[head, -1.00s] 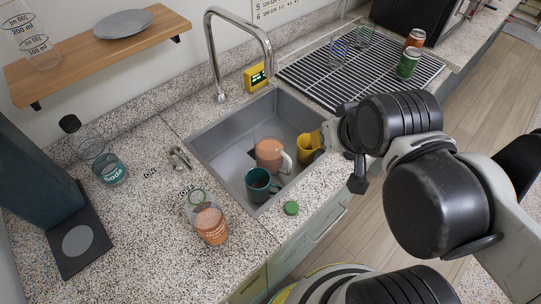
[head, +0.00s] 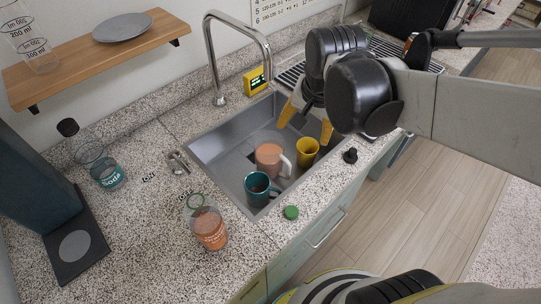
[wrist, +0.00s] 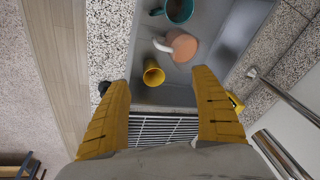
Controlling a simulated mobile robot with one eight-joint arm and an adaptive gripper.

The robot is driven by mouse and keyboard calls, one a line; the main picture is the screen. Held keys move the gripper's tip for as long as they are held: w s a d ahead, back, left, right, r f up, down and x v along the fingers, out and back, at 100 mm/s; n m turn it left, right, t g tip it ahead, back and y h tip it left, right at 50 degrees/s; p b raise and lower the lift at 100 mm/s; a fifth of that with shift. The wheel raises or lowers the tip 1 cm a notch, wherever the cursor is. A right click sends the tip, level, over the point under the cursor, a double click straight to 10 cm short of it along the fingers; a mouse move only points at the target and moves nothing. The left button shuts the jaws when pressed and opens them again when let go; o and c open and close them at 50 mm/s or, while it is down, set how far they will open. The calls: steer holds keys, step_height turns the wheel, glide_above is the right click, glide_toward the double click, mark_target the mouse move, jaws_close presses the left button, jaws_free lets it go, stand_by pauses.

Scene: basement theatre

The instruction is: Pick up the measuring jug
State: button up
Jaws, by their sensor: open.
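A clear measuring jug (head: 36,50) with ml markings stands on the left end of the wooden wall shelf (head: 90,52) in the head view, partly cut off by the picture's top edge. It is not in the wrist view. My gripper (head: 306,122) has yellow fingers, spread apart and empty, above the far end of the sink. It is far to the right of the jug. In the wrist view my gripper (wrist: 162,78) points down, with a yellow mug (wrist: 153,73) showing between the fingertips, apart from them.
The sink (head: 222,154) holds a pink mug (head: 268,158), a teal mug (head: 257,188) and the yellow mug. The tall faucet (head: 208,60) rises between shelf and sink. A grey plate (head: 123,27) lies on the shelf. Glass jars (head: 208,230) (head: 108,175) stand on the counter.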

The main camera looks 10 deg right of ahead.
mark_target(285, 158)
steer(key=w+f+m+g, duration=0.1)
steer(key=w+f, duration=0.1)
steer(key=w+a+f+m+g, duration=0.1)
steer(key=f+m, duration=0.1)
steer(key=f, duration=0.1)
steer(key=w+a+f+m+g, duration=0.1)
steer(key=w+f+m, duration=0.1)
steer(key=f, duration=0.1)
steer(key=shift+w+a+f, duration=0.1)
steer(key=shift+w+a, duration=0.05)
steer(key=shift+w, duration=0.2)
step_height(285, 158, down, 6)
steer(key=b, duration=0.2)
steer(key=shift+b, duration=0.4)
step_height(285, 158, down, 5)
steer(key=b, duration=0.3)
steer(key=shift+s+f, duration=0.1)
steer(key=shift+s, duration=0.05)
steer(key=c, duration=1.6)
steer(key=shift+r, duration=0.2)
